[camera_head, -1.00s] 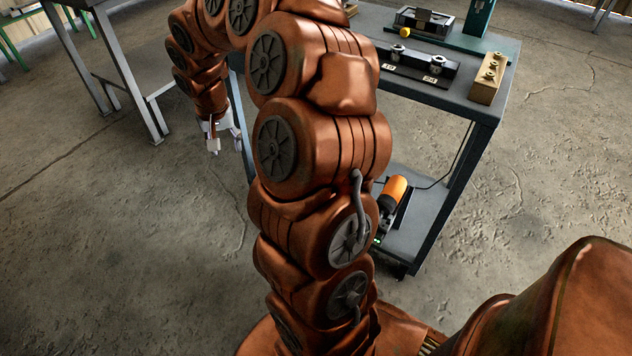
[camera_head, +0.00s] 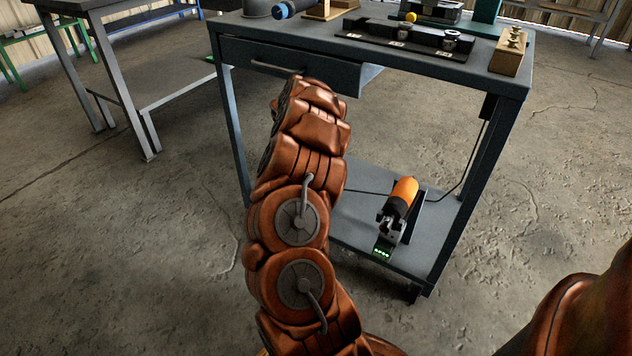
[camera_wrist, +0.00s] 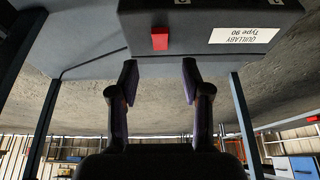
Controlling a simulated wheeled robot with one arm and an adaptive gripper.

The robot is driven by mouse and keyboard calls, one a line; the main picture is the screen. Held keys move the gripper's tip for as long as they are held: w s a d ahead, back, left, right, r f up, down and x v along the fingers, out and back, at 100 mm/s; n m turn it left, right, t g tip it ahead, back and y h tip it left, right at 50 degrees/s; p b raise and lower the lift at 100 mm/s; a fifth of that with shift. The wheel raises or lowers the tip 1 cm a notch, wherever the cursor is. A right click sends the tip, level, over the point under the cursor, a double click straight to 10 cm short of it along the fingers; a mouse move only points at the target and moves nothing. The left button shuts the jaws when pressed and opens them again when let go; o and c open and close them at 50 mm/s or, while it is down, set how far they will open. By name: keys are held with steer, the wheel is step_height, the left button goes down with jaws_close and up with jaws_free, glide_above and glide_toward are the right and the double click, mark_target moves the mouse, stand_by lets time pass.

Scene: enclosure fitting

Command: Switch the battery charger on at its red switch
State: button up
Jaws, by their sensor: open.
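A dark box (camera_wrist: 205,32) with a white label reading "QUILLABY Type 90" fills the top of the wrist view, its lettering upside down. A red switch (camera_wrist: 159,38) sits on its face. I cannot tell which way the switch is set. My gripper (camera_wrist: 160,72) is open and empty. Its two fingertips are apart, one on each side of the switch's line and a little below it in the picture. I cannot tell whether they touch the box. In the head view the gripper is hidden behind my arm, and I cannot make out the labelled box there.
The workbench (camera_head: 520,75) holds a black fixture (camera_head: 405,36) and a wooden block (camera_head: 510,52) on top, with a drawer (camera_head: 290,68) below. An orange cylinder in a dark holder (camera_head: 402,195), with green lights in front, stands on the lower shelf (camera_head: 350,222). Bench legs (camera_wrist: 245,125) flank the gripper.

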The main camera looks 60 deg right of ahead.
steer(key=shift+b+x, duration=0.85)
steer(key=shift+x, duration=2.6)
steer(key=shift+a, duration=0.1)
jaws_close()
